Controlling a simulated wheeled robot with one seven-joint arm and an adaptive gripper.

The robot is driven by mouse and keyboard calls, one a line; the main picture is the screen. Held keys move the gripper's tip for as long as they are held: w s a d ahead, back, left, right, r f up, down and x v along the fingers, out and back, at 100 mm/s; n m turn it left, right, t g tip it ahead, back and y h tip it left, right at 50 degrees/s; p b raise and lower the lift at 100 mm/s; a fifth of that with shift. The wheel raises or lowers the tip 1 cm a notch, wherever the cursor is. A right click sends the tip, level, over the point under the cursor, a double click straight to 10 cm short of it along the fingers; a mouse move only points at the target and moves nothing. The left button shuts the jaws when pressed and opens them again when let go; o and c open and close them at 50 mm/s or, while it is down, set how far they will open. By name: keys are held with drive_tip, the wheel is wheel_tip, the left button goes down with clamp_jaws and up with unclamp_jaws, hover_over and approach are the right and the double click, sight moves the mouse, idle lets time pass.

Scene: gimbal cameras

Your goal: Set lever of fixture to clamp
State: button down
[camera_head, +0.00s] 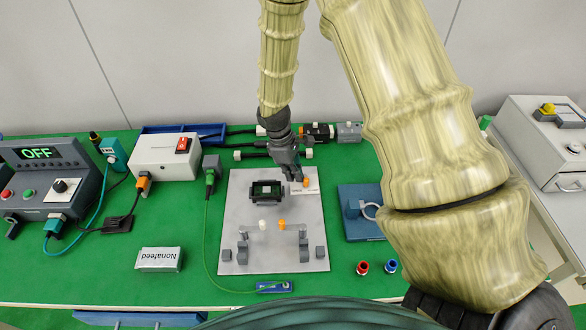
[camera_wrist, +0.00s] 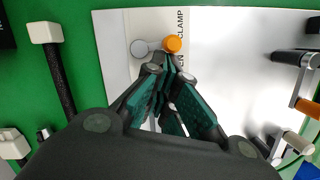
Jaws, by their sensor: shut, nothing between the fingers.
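The fixture is a light grey plate (camera_head: 240,190) on the green bench, also filling much of the wrist view (camera_wrist: 235,60). Its small lever has an orange knob (camera_wrist: 173,44) and a round grey pivot (camera_wrist: 140,48); the knob lies beside printed text whose readable part says CLAMP, the rest partly hidden. The knob also shows in the head view (camera_head: 306,183). My gripper (camera_head: 296,177) is shut and empty, low over the plate's top right. In the wrist view my fingertips (camera_wrist: 170,66) are right beside the knob; I cannot tell whether they touch.
A dark framed part (camera_head: 265,190) sits on the plate. Below it are two toggle arms, one white-tipped (camera_head: 263,224) and one orange-tipped (camera_head: 282,225). A blue block with a ring (camera_head: 358,225) stands right of the plate. Black bars with white ends (camera_head: 252,154) lie behind it.

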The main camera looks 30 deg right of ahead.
drive_tip(key=n, duration=0.1)
drive_tip(key=s+n, duration=0.1)
drive_tip(key=shift+d+n+p, duration=0.1)
drive_tip(key=shift+n+p, duration=0.2)
drive_tip(key=shift+p, duration=0.1)
drive_tip(key=shift+w, duration=0.1)
drive_tip(key=shift+w+d, duration=0.1)
drive_tip(key=shift+w, duration=0.05)
drive_tip(key=shift+w+d+p, duration=0.3)
drive_tip(key=shift+w+d, duration=0.1)
drive_tip(key=shift+w, duration=0.1)
drive_tip(key=w+a, duration=0.1)
drive_tip(key=w+a+p, duration=0.1)
drive_tip(key=a, duration=0.1)
drive_tip(key=shift+w+r, duration=0.1)
drive_tip(key=shift+w, duration=0.1)
drive_tip(key=shift+w+a+r, duration=0.1)
drive_tip(key=shift+w, duration=0.2)
drive_tip(key=b+v, duration=0.2)
drive_tip(key=v, duration=0.7)
drive_tip(key=shift+s+r, duration=0.25)
drive_tip(key=shift+r, duration=0.05)
